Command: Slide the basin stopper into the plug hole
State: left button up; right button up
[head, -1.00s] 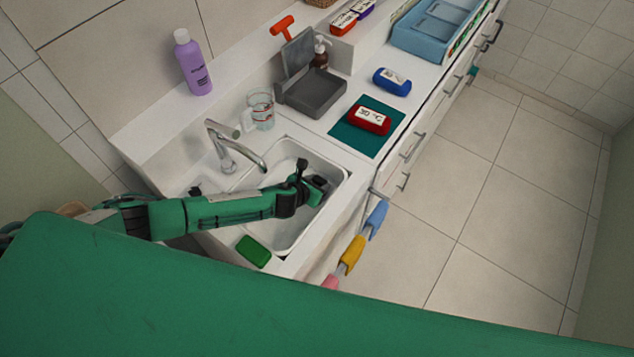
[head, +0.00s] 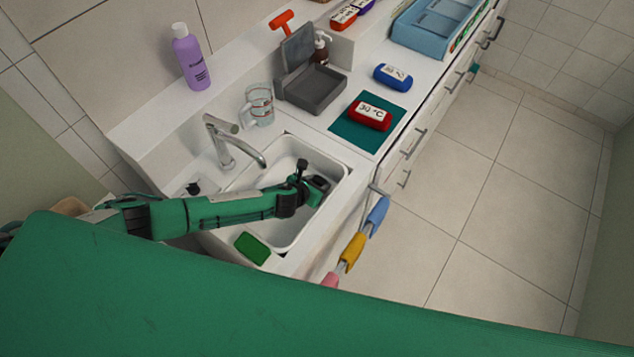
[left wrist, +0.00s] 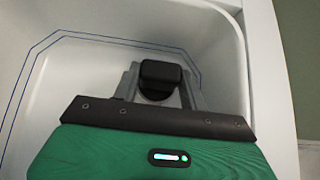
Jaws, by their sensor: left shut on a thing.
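The white basin (head: 297,149) is set into the counter. My left gripper (head: 318,186) reaches down inside it, near its right side. In the left wrist view, the grey fingers of my left gripper (left wrist: 160,88) are shut on a black stopper (left wrist: 162,71) with a block-like top and a rounded part below. The basin's pale floor and walls surround it in that view (left wrist: 85,85). The plug hole cannot be made out; the gripper and stopper may cover it. My right gripper is not in view.
A tap (head: 226,140) arches over the basin. A glass jug (head: 260,106), a grey open box (head: 312,90) and a red case (head: 370,114) on a teal mat (head: 350,136) stand beyond. A green sponge (head: 252,247) lies at the near rim. A small black item (head: 193,188) sits by the tap.

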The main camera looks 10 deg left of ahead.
pick_arm(q)
jog(key=shift+f, duration=0.2)
jog(key=o, duration=1.1)
jog(key=shift+r, duration=0.1)
jog(key=b+v, duration=0.1)
jog(key=v, duration=1.2)
jog(key=shift+s+r+b, duration=0.25)
jog(key=shift+b, duration=0.15)
jog(key=shift+a, duration=0.1)
